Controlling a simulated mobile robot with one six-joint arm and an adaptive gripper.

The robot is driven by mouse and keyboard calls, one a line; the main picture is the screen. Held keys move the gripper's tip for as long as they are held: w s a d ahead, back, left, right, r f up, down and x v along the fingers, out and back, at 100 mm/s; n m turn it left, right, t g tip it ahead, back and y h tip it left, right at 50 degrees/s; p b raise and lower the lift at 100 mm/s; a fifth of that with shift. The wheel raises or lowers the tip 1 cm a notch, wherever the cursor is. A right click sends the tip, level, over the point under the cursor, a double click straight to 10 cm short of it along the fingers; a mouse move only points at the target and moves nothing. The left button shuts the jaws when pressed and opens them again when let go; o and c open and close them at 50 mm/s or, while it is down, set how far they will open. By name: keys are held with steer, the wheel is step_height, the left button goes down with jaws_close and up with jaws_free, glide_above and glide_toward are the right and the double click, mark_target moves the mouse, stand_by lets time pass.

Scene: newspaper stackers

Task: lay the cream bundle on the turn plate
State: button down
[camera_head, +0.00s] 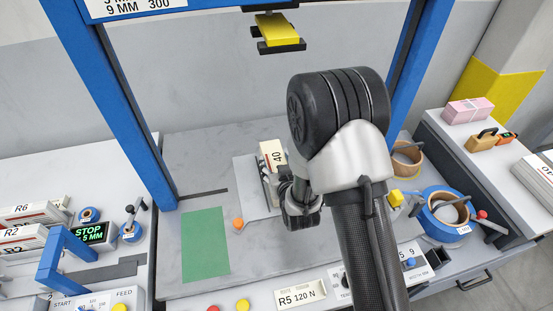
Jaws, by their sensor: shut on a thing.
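The cream bundle (271,155) is a small block marked 40, near the middle of the view. My gripper (283,184) is shut on it from its near right side; my wrist and arm hide part of the fingers and the bundle. A pale grey square plate (245,172), which looks like the turn plate, lies on the grey bench and shows to the left of and below the bundle. The bundle is over this plate in the picture; I cannot tell whether it touches it.
A blue frame (118,105) stands around the bench, with a yellow-faced head (277,30) above. A green mat (205,244) and a small orange piece (238,224) lie to the left. Tape rolls (445,210) stand at right.

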steer(key=shift+w+r, duration=0.1)
steer(key=shift+r, duration=0.15)
steer(key=shift+f, duration=0.15)
steer(key=c, duration=0.6)
jaws_free()
steer(key=shift+f, duration=0.1)
steer(key=shift+s+d+r, duration=0.1)
steer(key=shift+s+r, duration=0.2)
steer(key=shift+s, duration=0.1)
steer(key=p+v, duration=0.2)
steer(key=v, duration=0.7)
steer(key=shift+r+p, duration=0.1)
steer(key=shift+p, duration=0.25)
steer(key=shift+s+d+r+p, duration=0.2)
steer(key=shift+s+p, duration=0.25)
steer(key=shift+p, duration=0.8)
steer(key=shift+s+d+r+p, duration=0.1)
steer(key=shift+s+p, duration=0.5)
steer(key=shift+p, duration=0.25)
